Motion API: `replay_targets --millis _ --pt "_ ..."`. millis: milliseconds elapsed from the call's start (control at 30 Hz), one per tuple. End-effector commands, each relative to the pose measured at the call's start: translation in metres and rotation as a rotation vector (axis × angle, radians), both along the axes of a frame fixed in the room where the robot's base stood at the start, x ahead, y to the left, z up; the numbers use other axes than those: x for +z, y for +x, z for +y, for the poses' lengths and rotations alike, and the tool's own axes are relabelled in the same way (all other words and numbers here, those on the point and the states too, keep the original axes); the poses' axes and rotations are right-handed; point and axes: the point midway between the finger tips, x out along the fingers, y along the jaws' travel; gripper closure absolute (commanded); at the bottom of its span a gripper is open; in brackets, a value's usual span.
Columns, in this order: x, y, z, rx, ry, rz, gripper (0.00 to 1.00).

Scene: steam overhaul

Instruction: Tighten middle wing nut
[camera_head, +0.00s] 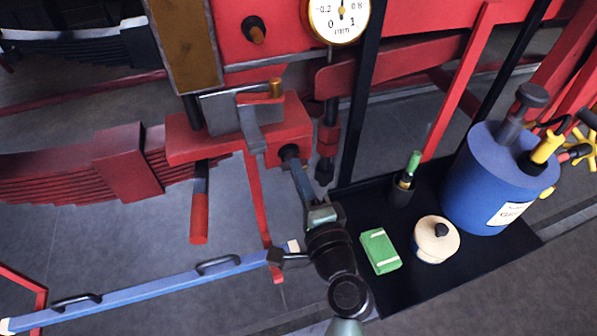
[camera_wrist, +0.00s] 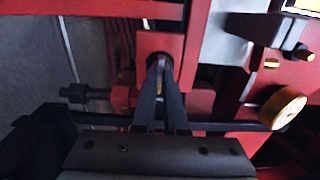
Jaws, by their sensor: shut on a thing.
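My gripper (camera_head: 291,158) reaches up to the front of a red block (camera_head: 285,122) in the head view. In the wrist view, my gripper (camera_wrist: 161,75) has its two dark fingers close together at a dark round opening in the red block (camera_wrist: 145,45). It is shut on a small part there, which I take to be the middle wing nut. The fingers hide most of it, so its shape and angle cannot be told. A thin brass-coloured sliver shows between the fingers.
A grey bracket with a brass piece (camera_head: 275,88) sits just above the red block. A red-handled lever (camera_head: 199,215) hangs to the left. A dial gauge (camera_head: 338,18) is above. A black tray (camera_head: 420,285) at right holds a blue can (camera_head: 490,180), a green box (camera_head: 380,250) and a lidded pot (camera_head: 436,240).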

Motion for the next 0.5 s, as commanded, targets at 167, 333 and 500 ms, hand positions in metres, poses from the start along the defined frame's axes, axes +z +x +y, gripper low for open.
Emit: replay_targets --millis 167,333,500 --pt "-0.0006 -0.0002 0.0 0.0 0.0 0.001 0.78" --pt "-0.0004 -0.0002 0.0 0.0 -0.002 0.0 0.6" --pt "-0.0003 -0.0001 0.0 0.0 -0.003 0.0 0.6"
